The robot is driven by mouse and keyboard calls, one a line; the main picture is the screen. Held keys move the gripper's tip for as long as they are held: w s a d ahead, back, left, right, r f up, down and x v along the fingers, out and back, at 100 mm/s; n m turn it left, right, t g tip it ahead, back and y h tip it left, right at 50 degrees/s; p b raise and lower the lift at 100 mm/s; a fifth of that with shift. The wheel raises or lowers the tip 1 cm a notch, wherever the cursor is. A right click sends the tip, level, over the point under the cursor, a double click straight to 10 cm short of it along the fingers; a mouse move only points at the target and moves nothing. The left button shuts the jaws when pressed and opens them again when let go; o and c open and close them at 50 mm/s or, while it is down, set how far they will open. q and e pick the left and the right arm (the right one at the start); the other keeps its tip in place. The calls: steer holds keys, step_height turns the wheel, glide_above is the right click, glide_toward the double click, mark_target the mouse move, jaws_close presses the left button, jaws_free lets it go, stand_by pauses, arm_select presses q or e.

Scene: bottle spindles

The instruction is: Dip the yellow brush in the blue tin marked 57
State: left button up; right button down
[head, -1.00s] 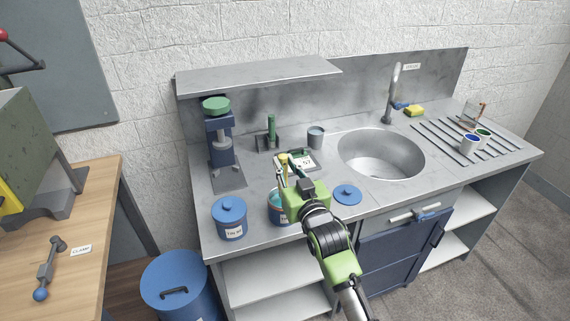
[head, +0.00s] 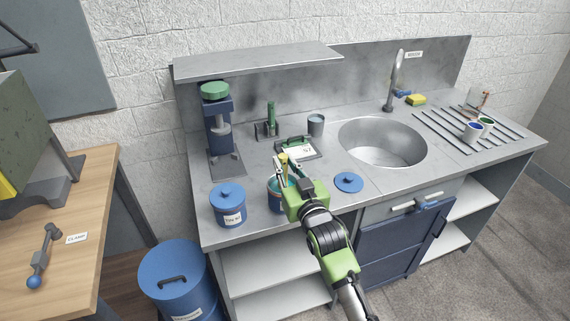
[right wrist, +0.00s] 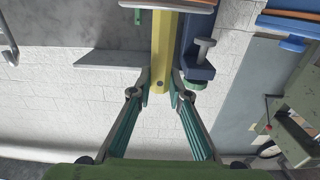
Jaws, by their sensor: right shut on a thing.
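The yellow brush (head: 284,164) is upright, its handle clasped between the fingers of my right gripper (head: 291,179). In the right wrist view the yellow handle (right wrist: 163,55) sits between the two fingertips (right wrist: 160,88). An open blue tin (head: 273,196) with teal contents stands just below and behind the gripper, which partly hides it. I cannot tell whether the brush's lower end is inside it, and its label is hidden. A lidded blue tin (head: 228,208) stands to its left with a label too small to read surely. My left gripper is out of view.
A blue lid (head: 348,182) lies right of the gripper. A clipboard card reading 57 (head: 304,151) lies behind. A grey cup (head: 316,125), green-handled stand (head: 271,122) and blue press (head: 218,130) stand farther back. The sink (head: 382,143) is at right.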

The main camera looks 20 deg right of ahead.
steer(key=shift+r, duration=0.15)
stand_by(0.4)
step_height(320, 180, up, 6)
steer(key=p, duration=0.5)
steer(key=shift+f+p, duration=0.2)
steer(key=shift+p, duration=0.1)
steer(key=shift+r, duration=0.1)
step_height(320, 180, up, 5)
steer(key=p, duration=0.5)
stand_by(0.3)
